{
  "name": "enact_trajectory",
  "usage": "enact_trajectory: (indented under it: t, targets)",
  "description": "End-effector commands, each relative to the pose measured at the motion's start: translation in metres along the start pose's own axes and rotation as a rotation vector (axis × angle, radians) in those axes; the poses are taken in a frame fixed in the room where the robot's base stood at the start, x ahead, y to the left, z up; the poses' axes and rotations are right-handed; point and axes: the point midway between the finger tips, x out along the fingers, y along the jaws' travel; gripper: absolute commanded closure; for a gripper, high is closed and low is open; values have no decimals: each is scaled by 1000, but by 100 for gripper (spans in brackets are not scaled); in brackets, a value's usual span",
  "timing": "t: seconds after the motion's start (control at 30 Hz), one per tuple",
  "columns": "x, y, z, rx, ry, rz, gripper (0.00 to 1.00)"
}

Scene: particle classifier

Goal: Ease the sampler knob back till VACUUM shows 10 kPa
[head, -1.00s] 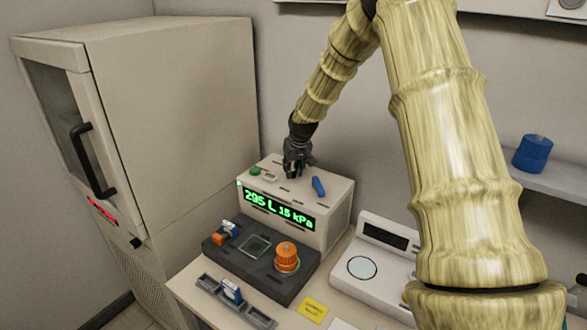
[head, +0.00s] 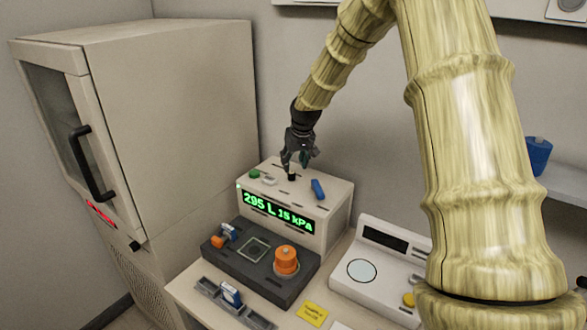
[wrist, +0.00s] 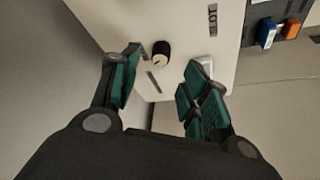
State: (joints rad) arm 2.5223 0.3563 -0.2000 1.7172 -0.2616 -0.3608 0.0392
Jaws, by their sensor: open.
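The sampler is a cream box (head: 338,215) on the bench. Its green display (head: 277,209) reads 295 L and 15 kPa. My gripper (head: 300,162) is open and empty just above the knob. In the wrist view my gripper's fingertips (wrist: 165,60) stand apart on either side of the knob, with clear gaps.
A green button (head: 254,174), a white switch (head: 269,181) and a blue lever (head: 318,189) share the box top. A dark tray with an orange-capped jar (head: 286,260) lies in front. A scale (head: 375,272) stands right, a tall cabinet (head: 185,120) left.

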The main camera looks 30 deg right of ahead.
Motion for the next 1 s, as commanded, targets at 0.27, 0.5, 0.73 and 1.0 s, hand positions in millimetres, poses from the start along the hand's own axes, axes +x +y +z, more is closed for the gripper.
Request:
enact_trajectory:
  t: [0.27,0.5,0.73,1.0]
  targets:
    - [-41,1,0,0,0,0,54]
    - [-58,1,0,0,-1,0,54]
    - [-59,1,0,0,-2,0,54]
    - [-52,-7,4,-8,-7,-3,54]
